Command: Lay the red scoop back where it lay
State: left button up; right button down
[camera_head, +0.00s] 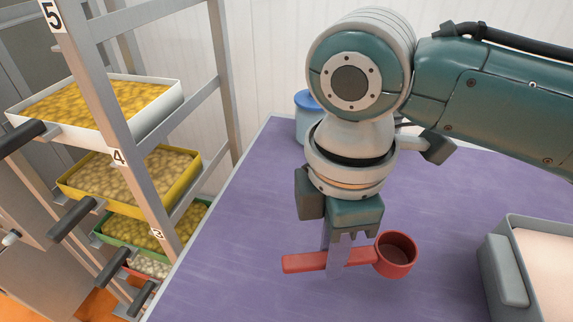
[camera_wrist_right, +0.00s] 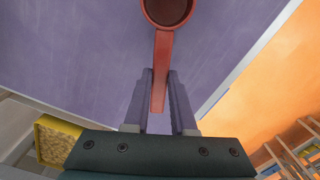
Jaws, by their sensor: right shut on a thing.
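The red scoop (camera_head: 397,256) is in my right gripper (camera_head: 334,262), over the purple table top (camera_head: 240,225). The fingers are closed around its handle, with the round cup to the right and the handle's end to the left in the head view. The cup's open side faces up. In the right wrist view the scoop (camera_wrist_right: 163,45) points away from the gripper (camera_wrist_right: 160,78), its cup cut by the top edge. I cannot tell how far the scoop is above the table. My left gripper is not in view.
A grey bin (camera_head: 495,270) with pale contents stands at the right. A blue-lidded container (camera_head: 306,102) is partly hidden behind my right arm. A metal rack (camera_head: 110,95) with trays of yellowish pieces stands left of the table. The table left of the scoop is clear.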

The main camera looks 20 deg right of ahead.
jog(key=shift+f+b, duration=0.3)
jog(key=shift+f, duration=1.6)
jog(key=shift+f, duration=0.2)
jog(key=c, duration=0.7)
grip_release()
jog(key=shift+c, duration=0.2)
